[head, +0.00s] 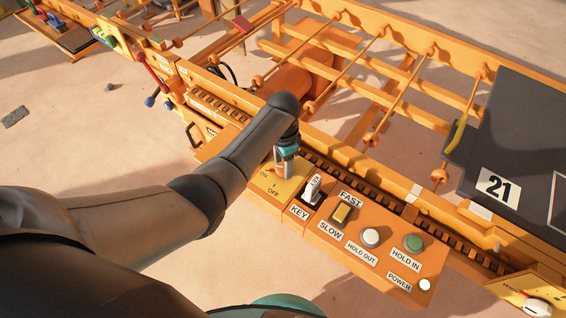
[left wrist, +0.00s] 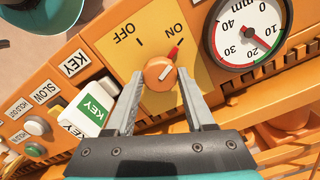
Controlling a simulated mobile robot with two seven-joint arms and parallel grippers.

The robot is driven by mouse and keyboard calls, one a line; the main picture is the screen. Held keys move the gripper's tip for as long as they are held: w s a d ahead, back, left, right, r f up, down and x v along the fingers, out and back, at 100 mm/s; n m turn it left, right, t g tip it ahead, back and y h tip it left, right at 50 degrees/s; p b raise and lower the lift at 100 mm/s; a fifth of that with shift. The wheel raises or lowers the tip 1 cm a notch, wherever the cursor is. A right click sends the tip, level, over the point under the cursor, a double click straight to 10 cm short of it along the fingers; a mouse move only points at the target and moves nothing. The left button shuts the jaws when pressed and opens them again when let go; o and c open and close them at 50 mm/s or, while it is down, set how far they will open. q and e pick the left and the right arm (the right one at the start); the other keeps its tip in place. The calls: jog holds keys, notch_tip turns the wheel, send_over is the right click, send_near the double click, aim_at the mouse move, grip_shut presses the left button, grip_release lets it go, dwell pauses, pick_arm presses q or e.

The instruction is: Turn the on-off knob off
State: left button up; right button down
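The on-off knob (left wrist: 159,75) is a round orange knob on a yellow plate (left wrist: 150,105) marked ON and OFF. Its red pointer (left wrist: 174,52) is turned toward the ON mark. In the head view my left gripper (head: 286,158) is over the far end of the yellow plate (head: 268,188) and hides the knob. I cannot tell how far the fingertips are above the plate. My right gripper is not in view.
A KEY switch (left wrist: 88,112) with a white and green tag stands close beside one finger. A round gauge (left wrist: 248,33) is on the other side. A FAST/SLOW switch (head: 342,212), a white button (head: 371,237) and a green button (head: 414,243) follow along the orange panel.

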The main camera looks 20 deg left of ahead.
pick_arm(q)
grip_shut()
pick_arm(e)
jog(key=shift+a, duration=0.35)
